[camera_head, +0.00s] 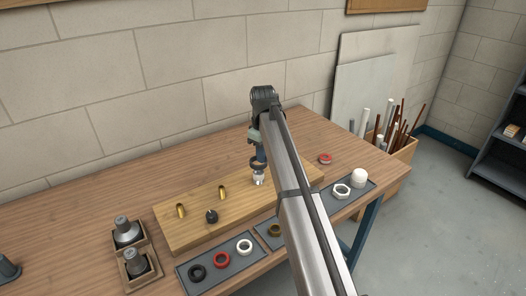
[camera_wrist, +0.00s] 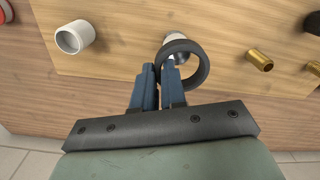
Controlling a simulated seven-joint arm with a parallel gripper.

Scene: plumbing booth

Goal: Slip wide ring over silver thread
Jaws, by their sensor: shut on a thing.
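My gripper (camera_wrist: 160,88) is shut on the wall of a wide dark ring (camera_wrist: 187,41), with the ring extending beyond the fingertips. The ring also shows in the head view (camera_head: 255,163), above the board. The silver thread (camera_head: 258,181) stands on the wooden board just below the gripper. The ring looks tilted and above the thread. I cannot tell whether it encircles the thread's tip.
The wooden board (camera_head: 190,236) also carries brass pieces (camera_head: 222,192) and a black fitting (camera_head: 211,216). A white cylinder (camera_wrist: 74,37) stands on the other side. A grey tray (camera_head: 213,281) holds several rings. A red ring (camera_head: 325,158) lies on the table right of my arm.

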